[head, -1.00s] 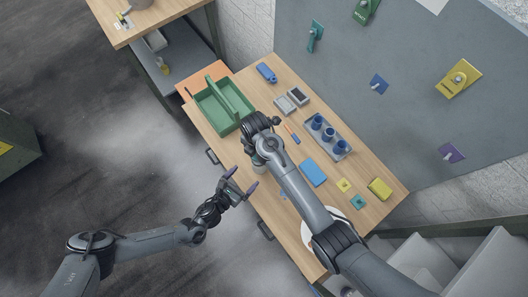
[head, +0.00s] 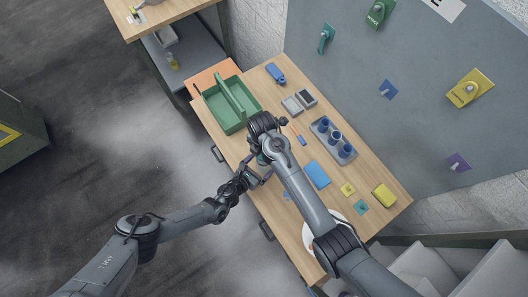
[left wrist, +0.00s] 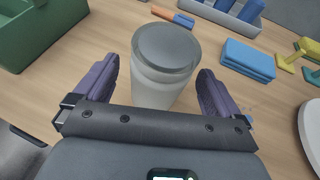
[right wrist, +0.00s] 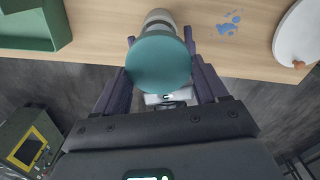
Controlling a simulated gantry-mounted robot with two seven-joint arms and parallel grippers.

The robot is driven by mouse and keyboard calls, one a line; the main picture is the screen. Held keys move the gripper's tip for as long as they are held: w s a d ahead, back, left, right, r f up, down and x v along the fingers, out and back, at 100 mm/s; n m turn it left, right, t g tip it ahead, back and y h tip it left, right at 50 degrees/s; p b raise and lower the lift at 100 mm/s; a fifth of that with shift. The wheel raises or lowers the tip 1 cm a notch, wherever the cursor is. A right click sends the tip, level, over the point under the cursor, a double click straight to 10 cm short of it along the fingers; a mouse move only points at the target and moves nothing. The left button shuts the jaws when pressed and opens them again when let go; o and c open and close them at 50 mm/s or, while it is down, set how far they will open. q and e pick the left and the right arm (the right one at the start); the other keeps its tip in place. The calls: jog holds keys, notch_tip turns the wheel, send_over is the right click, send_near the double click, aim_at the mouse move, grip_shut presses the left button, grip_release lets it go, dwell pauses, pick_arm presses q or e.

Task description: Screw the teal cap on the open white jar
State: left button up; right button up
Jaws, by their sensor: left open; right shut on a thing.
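The white jar (left wrist: 158,88) stands upright on the table, with a grey round top facing up. My left gripper (left wrist: 165,85) is open, with one purple finger on each side of the jar and visible gaps between. In the head view my left gripper (head: 258,177) is at the table's near edge, and the jar is mostly hidden by my arms. My right gripper (right wrist: 160,72) is shut on the teal cap (right wrist: 158,63), seen as a flat disc. The jar also shows partly behind the cap in the right wrist view (right wrist: 159,18).
A green divided crate (head: 227,125) stands at the table's far left. A grey tray with blue cups (head: 349,153), a blue block (head: 316,174) and a yellow block (head: 384,195) lie to the right. A white round plate (head: 311,236) is partly under my right arm.

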pick_arm(q)
jog(key=shift+x, duration=1.65)
jog(key=shift+d, duration=0.1)
jog(key=shift+c, duration=0.3)
jog(key=c, duration=1.4)
jog(key=shift+c, duration=0.3)
pick_arm(e)
jog(key=shift+f, duration=2.5)
